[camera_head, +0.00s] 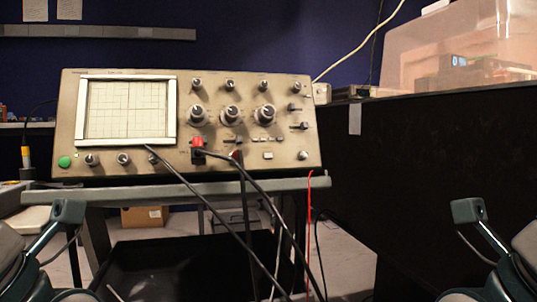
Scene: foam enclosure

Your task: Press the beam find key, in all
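A beige oscilloscope (215,120) stands on a grey-topped cart in the middle of the view, with its front panel facing me. Its gridded screen (127,110) is at the left, and a green round button (65,161) sits below it. Knobs, small switches and a pale rectangular key (268,155) are on the right part of the panel. Labels are too small to read, so I cannot tell which key is beam find. My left gripper (68,211) is low at the left and my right gripper (468,211) low at the right. Both are apart from the oscilloscope; their finger gaps are unclear.
Black cables (225,215) and a red lead (309,230) hang in front of the cart (100,193). A dark partition (430,190) stands at the right, with a clear box (460,45) above it. A cardboard box (144,216) is behind the cart.

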